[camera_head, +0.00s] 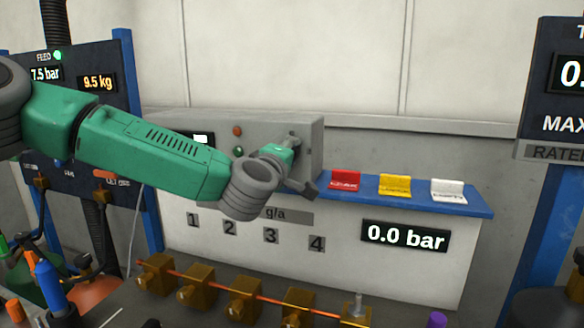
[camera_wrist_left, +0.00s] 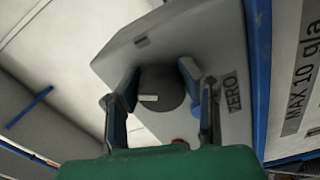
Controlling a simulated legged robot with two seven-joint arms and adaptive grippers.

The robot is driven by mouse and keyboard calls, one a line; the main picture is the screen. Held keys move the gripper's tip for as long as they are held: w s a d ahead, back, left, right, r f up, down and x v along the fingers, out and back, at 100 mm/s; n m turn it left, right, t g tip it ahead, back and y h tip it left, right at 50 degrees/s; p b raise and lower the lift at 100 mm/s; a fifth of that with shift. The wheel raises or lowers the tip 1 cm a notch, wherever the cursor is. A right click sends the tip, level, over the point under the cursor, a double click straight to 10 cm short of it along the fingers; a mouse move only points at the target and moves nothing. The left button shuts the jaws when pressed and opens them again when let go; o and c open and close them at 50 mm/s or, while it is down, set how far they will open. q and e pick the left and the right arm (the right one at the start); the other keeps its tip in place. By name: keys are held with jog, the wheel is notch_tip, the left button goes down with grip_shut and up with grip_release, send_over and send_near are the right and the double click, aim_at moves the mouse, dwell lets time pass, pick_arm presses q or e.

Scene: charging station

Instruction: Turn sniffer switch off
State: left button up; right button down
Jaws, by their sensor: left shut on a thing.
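The sniffer switch (camera_wrist_left: 162,88) is a round dark grey knob with a white mark on the front of a grey box (camera_wrist_left: 215,50). In the left wrist view the mark points left, and the word ZERO stands to the right of the knob. My left gripper (camera_wrist_left: 159,77) is shut on the knob, one finger on each side of it. In the head view my left gripper (camera_head: 298,164) is at the right end of the grey box (camera_head: 305,128), and it hides the knob there. My right gripper is in neither view.
The box has a small display, a red button (camera_head: 237,131) and a green one. Red (camera_head: 345,181), yellow (camera_head: 394,186) and white (camera_head: 447,191) holders stand on the blue shelf to the right. Brass valves (camera_head: 243,299) line the front below. A display (camera_head: 405,237) reads 0.0 bar.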

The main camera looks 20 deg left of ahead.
pick_arm(q)
jog(key=n+b, duration=0.1)
jog(key=n, duration=0.1)
jog(key=n+b, duration=0.3)
jog(key=shift+s+d+f+n+b, duration=0.1)
jog(key=shift+f+n+b, duration=0.2)
jog(key=shift+f+n, duration=0.1)
dwell(0.4)
jog(key=o, duration=1.2)
jog(key=shift+a+r, duration=0.2)
jog(key=shift+r, duration=0.1)
jog(key=shift+s+r, duration=0.1)
jog(key=shift+s, duration=0.35)
jog(key=s, duration=1.1)
jog(key=shift+a+f, duration=0.2)
jog(key=shift+a, duration=0.05)
